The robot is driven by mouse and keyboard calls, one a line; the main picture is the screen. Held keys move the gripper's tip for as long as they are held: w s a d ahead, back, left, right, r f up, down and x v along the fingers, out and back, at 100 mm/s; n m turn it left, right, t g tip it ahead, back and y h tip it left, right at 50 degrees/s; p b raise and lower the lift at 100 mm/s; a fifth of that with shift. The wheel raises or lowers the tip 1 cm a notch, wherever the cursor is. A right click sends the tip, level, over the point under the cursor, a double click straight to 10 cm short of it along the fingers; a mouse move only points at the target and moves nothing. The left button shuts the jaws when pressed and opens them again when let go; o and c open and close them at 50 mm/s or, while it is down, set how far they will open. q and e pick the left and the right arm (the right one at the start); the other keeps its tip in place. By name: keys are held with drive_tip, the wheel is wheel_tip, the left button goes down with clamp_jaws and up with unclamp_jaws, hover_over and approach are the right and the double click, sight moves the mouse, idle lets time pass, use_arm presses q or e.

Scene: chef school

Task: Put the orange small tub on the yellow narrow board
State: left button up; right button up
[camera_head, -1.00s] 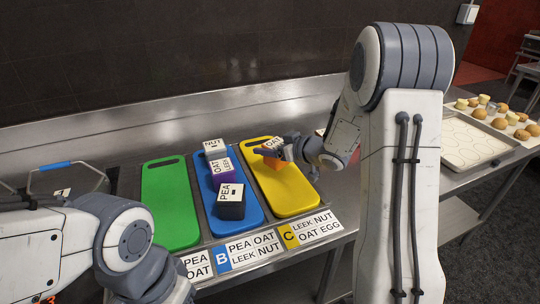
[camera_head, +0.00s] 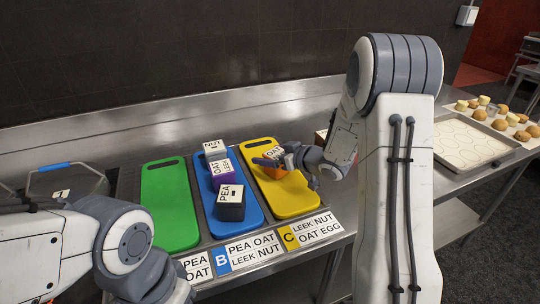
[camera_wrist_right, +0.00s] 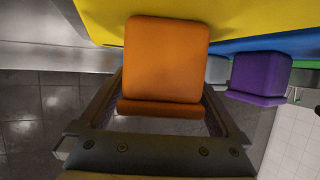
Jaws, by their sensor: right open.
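The orange small tub (camera_head: 272,174), with a white OAT label on top, is at the far part of the yellow narrow board (camera_head: 285,200). It appears to rest on the board, though its base is partly hidden. My right gripper (camera_head: 284,166) is open, with its fingers around the tub. In the right wrist view the tub (camera_wrist_right: 165,60) sits between the two fingers, with narrow gaps at its sides, and the yellow board (camera_wrist_right: 240,18) is behind it. My left arm is at the lower left; its gripper is out of view.
The green board (camera_head: 168,205) is empty. Labels line the front edge. A baking tray (camera_head: 465,145) and buns are at right.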

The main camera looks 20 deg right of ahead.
drive_tip(key=v, duration=1.2)
drive_tip(key=shift+f+p, duration=0.1)
drive_tip(key=shift+p, duration=0.25)
